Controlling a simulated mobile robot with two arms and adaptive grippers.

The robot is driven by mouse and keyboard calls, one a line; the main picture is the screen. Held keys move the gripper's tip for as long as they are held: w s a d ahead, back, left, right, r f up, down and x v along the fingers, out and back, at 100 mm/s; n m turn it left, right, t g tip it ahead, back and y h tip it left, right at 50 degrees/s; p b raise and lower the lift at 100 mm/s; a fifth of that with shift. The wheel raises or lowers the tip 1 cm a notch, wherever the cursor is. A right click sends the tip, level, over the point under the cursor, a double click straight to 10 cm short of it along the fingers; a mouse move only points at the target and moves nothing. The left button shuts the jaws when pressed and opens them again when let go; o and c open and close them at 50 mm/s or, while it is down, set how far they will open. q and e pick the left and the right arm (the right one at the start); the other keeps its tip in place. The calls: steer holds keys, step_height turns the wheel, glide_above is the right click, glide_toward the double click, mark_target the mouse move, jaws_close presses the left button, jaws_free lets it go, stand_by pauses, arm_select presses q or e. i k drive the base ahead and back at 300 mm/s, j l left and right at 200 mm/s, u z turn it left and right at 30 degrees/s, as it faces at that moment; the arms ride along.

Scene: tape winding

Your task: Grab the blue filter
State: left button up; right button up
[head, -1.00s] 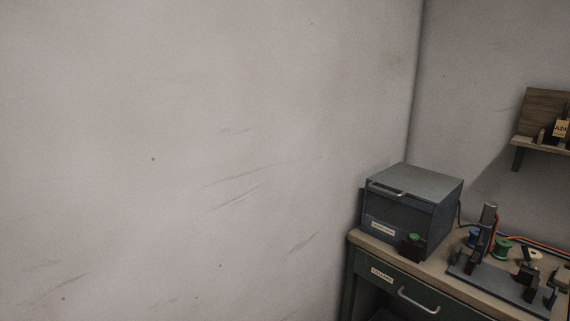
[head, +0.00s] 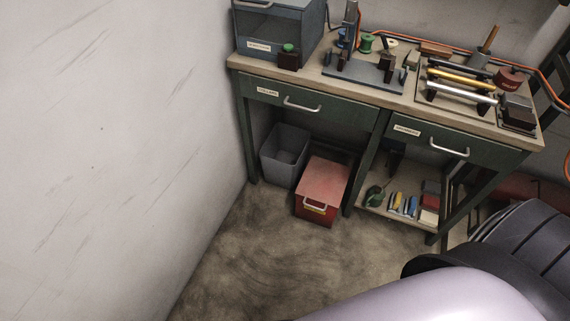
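I cannot clearly make out which object is the blue filter. Small blue pieces (head: 411,206) stand among several coloured items on the lower shelf of the green workbench (head: 340,98), at the right. Neither gripper shows in the head view.
A grey box with a handle (head: 283,30) stands on the bench's left end; a rack of rods (head: 462,92) is at the right. A grey bin (head: 284,152) and red box (head: 320,188) stand below. The floor (head: 260,250) in front is clear.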

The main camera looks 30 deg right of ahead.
mark_target(411, 205)
steer(key=k+j+z, duration=0.1)
steer(key=z, duration=2)
steer(key=i+j, duration=0.1)
steer(key=j, duration=0.15)
steer(key=i+j+u, duration=0.15)
steer(key=j, duration=0.1)
